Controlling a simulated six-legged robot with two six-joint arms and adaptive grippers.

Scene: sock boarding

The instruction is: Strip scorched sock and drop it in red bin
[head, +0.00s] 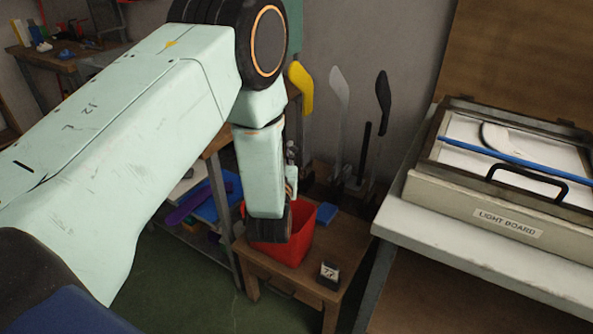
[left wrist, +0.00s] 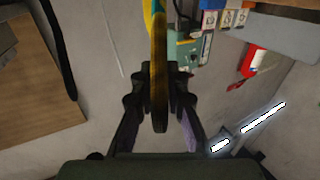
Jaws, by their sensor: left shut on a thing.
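My left gripper (left wrist: 161,90) is shut on a thin yellow piece with brown, scorched-looking patches (left wrist: 160,50), seen edge-on in the left wrist view. I cannot tell whether it is only the sock or also a board inside it. In the head view my left arm's forearm hides most of this gripper. The red bin (head: 301,243) stands on a small wooden table, partly behind the forearm; its inside is mostly hidden. My right gripper is out of view.
A white form (head: 340,90) and a black form (head: 382,92) stand to the right of the yellow one. A light board (head: 468,208) lies on a bench at the right. A small card marked 77 (head: 329,270) and a blue block (head: 326,213) sit on the bin's table (head: 345,245).

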